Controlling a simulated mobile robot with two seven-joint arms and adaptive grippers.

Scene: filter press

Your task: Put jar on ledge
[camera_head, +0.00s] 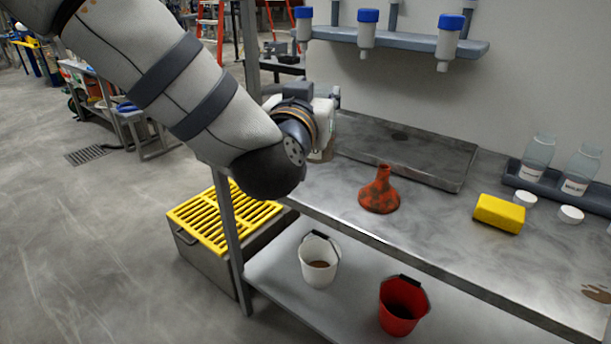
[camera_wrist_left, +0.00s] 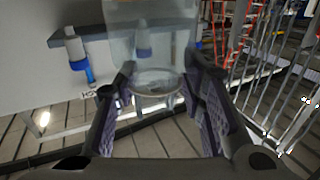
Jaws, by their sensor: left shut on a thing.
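My left gripper (camera_head: 322,118) is over the left end of the metal bench, largely hidden behind my own wrist in the head view. In the left wrist view its two fingers (camera_wrist_left: 158,88) are shut on a clear jar (camera_wrist_left: 150,35), with the jar's round rim between them. In the head view I cannot make out the held jar clearly. A grey wall ledge (camera_head: 400,41) carries several blue-capped white bottles. A low blue-grey rack (camera_head: 598,199) at the bench's right back holds two clear labelled jars (camera_head: 538,155). My right gripper is out of view.
White (camera_head: 319,262) and red (camera_head: 402,305) buckets stand below. A yellow grate (camera_head: 222,215) is left.

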